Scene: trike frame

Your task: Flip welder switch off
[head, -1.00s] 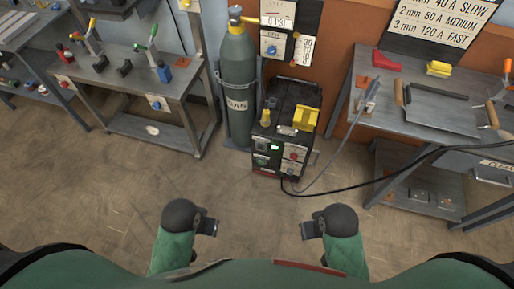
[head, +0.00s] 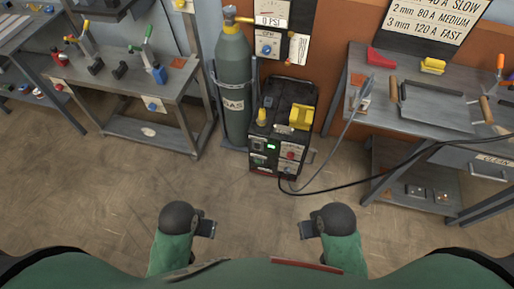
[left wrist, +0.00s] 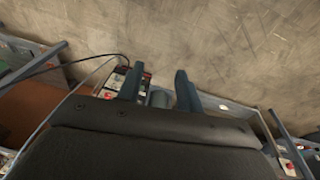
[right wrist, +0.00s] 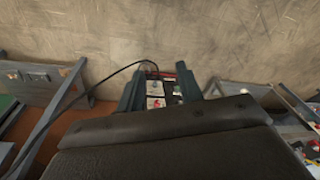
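The welder (head: 279,130) is a black box on the floor in front of the orange wall, with a green-lit switch (head: 271,147), dials on its front and a yellow part on top. It also shows in the right wrist view (right wrist: 157,88), between the fingers, and partly in the left wrist view (left wrist: 113,84). My left gripper (head: 213,229) and right gripper (head: 301,230) are held low in front of my body, well short of the welder. In the wrist views the fingers of the left (left wrist: 158,88) and right (right wrist: 161,88) grippers are apart and empty. The switch position is too small to tell.
A grey gas cylinder (head: 234,95) stands left of the welder. A steel bench (head: 180,90) is at the left, a worktable (head: 430,115) at the right. A black cable (head: 345,186) runs from the welder to the right. The floor ahead is clear.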

